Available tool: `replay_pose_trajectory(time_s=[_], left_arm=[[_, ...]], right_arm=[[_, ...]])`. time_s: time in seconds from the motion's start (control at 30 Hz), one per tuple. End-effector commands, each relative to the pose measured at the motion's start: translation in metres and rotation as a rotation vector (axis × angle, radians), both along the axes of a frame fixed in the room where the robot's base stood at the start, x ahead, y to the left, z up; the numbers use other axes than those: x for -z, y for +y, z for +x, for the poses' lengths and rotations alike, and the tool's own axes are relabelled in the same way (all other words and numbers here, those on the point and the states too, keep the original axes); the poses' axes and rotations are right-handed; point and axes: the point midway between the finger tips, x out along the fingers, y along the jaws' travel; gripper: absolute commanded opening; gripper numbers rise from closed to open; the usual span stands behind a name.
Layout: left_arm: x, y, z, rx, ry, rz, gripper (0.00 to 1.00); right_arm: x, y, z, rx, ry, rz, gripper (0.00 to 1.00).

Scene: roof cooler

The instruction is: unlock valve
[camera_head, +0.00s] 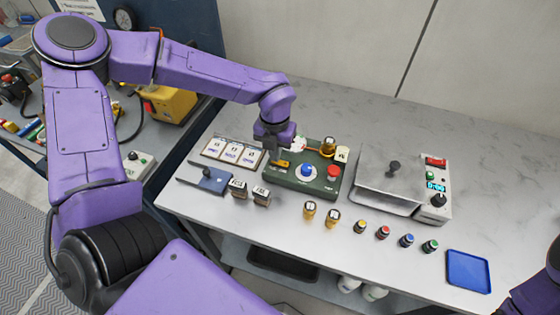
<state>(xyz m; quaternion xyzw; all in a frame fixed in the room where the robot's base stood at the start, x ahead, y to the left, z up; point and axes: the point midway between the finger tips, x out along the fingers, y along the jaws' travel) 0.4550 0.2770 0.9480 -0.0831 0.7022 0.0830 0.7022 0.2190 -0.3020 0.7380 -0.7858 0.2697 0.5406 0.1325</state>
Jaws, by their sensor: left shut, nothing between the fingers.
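A dark green control box (303,188) stands on the grey table. It carries a blue knob (307,170) in the middle and a red button (333,172) to its right. A yellow lever-like part (281,164) lies on its left side. A brass cylinder (328,147) stands at its back right. My left gripper (274,157) points down over the box's left back corner, shut and empty, close to the yellow part. I cannot tell whether they touch. A white and red part (298,144) is partly hidden behind the gripper. My right gripper is out of view.
A metal-lidded unit (378,182) stands right of the box. Small brass pieces (333,216) and several coloured buttons (382,232) line the front, with a blue tray (468,271) at right. A white-tile panel (232,152) lies left. The back right table is clear.

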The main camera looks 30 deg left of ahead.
Motion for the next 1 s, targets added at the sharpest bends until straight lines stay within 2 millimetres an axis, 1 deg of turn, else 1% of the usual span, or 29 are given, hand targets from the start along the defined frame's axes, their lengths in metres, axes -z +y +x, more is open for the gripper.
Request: replay_pose_trajectory(time_s=[0.33, 0.47, 1.0], left_arm=[[0.006, 0.000, 0.000, 0.000, 0.000, 0.000, 0.00], [0.003, 0.000, 0.000, 0.000, 0.000, 0.000, 0.00], [-0.048, 0.000, 0.000, -0.001, 0.000, 0.000, 0.00]], right_arm=[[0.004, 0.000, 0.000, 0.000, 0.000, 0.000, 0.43], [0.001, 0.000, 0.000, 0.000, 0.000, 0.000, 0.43], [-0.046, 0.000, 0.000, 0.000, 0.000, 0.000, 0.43]])
